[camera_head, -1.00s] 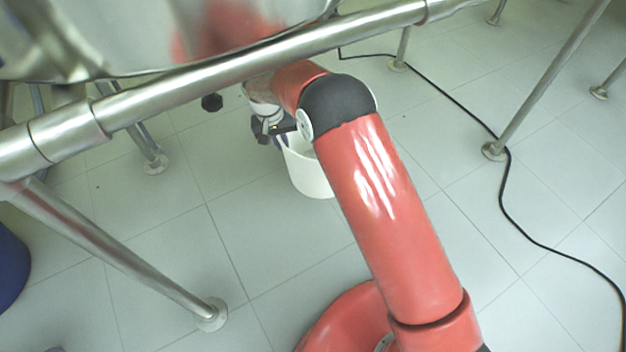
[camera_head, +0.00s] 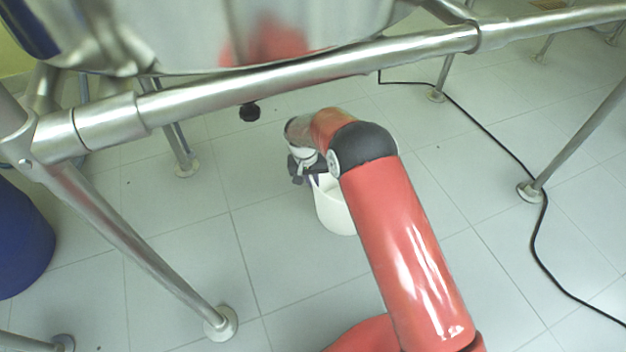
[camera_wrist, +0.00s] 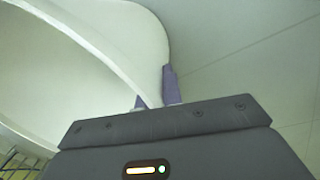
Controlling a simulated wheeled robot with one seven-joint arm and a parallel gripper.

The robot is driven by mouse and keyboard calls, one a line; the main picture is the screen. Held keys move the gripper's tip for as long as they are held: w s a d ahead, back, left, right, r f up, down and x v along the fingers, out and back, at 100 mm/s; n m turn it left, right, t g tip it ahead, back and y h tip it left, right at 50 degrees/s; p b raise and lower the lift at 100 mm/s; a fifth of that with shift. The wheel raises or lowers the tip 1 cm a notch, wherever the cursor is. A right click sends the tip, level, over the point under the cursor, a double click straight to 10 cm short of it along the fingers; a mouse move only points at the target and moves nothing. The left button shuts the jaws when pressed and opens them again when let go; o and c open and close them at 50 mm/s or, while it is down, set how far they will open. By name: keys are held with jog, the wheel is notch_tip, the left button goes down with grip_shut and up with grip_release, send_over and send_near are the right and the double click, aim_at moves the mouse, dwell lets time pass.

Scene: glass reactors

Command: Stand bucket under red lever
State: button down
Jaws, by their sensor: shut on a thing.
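The bucket (camera_head: 335,212) is white and partly hidden behind my red arm in the head view. It is close to the floor beyond the steel rail; I cannot tell whether it touches the floor. My gripper (camera_head: 315,178) is shut on the bucket's wall near the rim. In the wrist view, the bucket's pale curved wall (camera_wrist: 118,42) runs into my gripper (camera_wrist: 158,97), with a purple finger against its outer side. I cannot make out a red lever; the red patch on the steel vessel looks like a reflection.
A steel rail (camera_head: 310,80) crosses in front of the shiny vessel (camera_head: 180,30). Steel legs stand at left (camera_head: 150,260) and right (camera_head: 575,140). A black knob (camera_head: 250,111) hangs below the rail. A blue drum (camera_head: 20,240) is at left. A black cable (camera_head: 532,235) lies at right.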

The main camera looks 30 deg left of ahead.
jog(key=c, duration=1.6)
grip_release()
jog(key=shift+f, duration=0.1)
jog(key=shift+o, duration=0.2)
notch_tip(320, 180, up, 12)
jog(key=a+p, duration=0.1)
jog(key=p, duration=0.1)
jog(key=shift+s+a, duration=0.35)
jog(key=shift+s, duration=0.1)
